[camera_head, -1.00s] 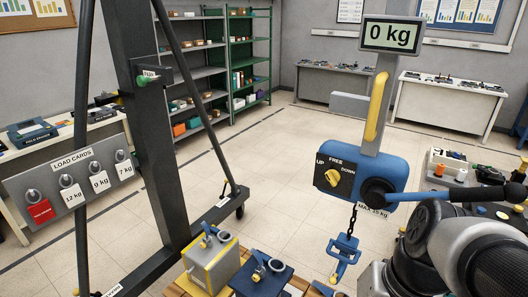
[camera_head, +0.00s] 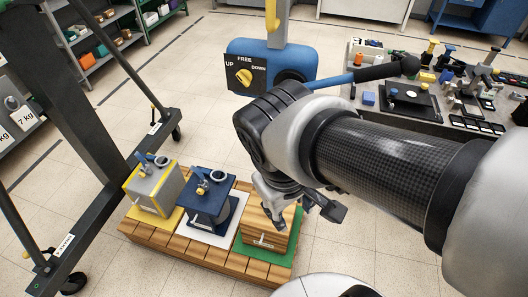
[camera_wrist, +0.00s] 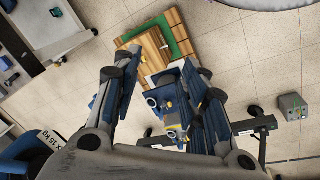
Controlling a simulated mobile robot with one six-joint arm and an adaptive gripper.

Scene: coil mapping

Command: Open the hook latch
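The hook and its latch are hidden behind my arm in the head view, and I cannot make them out in the wrist view. The blue hoist housing (camera_head: 258,57), with its yellow UP/FREE/DOWN knob (camera_head: 243,77), is above my gripper in the picture. My gripper (camera_head: 302,205) appears over the wooden block (camera_head: 268,232) in the head view. In the wrist view the fingers of my gripper (camera_wrist: 151,75) are spread apart. Nothing is visibly held between them. The hoist's blue edge and max-weight label (camera_wrist: 47,136) show at the lower left there.
A wooden pallet (camera_head: 180,244) holds a grey-and-yellow block (camera_head: 153,190), a navy block (camera_head: 207,195) and the wooden block. The lever handle (camera_head: 385,68) sticks out right of the housing. A cluttered bench (camera_head: 440,125) is at the right. The dark frame post (camera_head: 82,95) stands left.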

